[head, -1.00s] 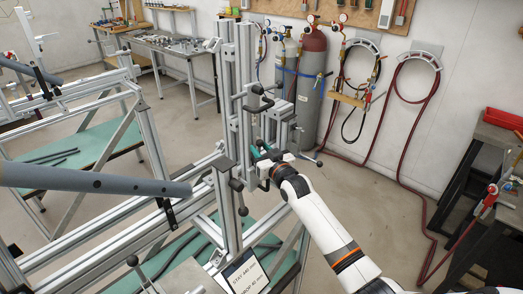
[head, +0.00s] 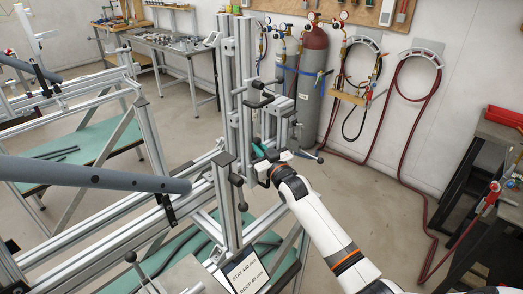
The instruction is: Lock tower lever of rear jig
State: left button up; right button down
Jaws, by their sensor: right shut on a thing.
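The rear jig's upright tower (head: 230,110) is made of aluminium profiles and stands left of centre in the head view. Black handles and clamps sit on it, including a dark bar (head: 257,105) on its right side. My right gripper (head: 260,156) is against the tower's right side at mid height, shut on what appears to be the tower lever. The lever is mostly hidden by the gripper, and teal shows at the fingers. A dark rounded knob (head: 320,160) shows just right of the gripper. My left gripper is out of view.
A thick grey tube (head: 90,173) crosses the left side in front of the jig's rails. A sign (head: 245,270) stands below the tower. Gas cylinders (head: 312,85) and hoses line the back wall.

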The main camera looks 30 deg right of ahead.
jog(key=n+b, duration=0.1)
jog(key=a+n+b, duration=0.1)
jog(key=n+t+b, duration=0.1)
jog(key=shift+s+a+f+n+y, duration=0.25)
jog(key=shift+n+y, duration=0.05)
jog(key=shift+n, duration=0.1)
jog(key=a+f+n+y+b, duration=0.1)
jog(key=n+y+b, duration=0.1)
jog(key=n, duration=0.3)
jog(key=f+n+y+b, duration=0.2)
jog(key=n+b, duration=0.3)
jog(key=s+a+f+n+t+y+b, duration=0.1)
jog(key=n+b, duration=0.3)
jog(key=n, duration=0.1)
jog(key=shift+a+f+y, duration=0.3)
jog(key=shift+f+y, duration=0.1)
jog(key=shift+f+n+y+b, duration=0.2)
jog(key=shift+n+y+b, duration=0.15)
jog(key=shift+n, duration=0.25)
jog(key=shift+f, duration=0.15)
jog(key=c, duration=1.6)
grip_release()
jog(key=shift+a, duration=0.1)
jog(key=shift+o, duration=0.4)
jog(key=shift+a, duration=0.1)
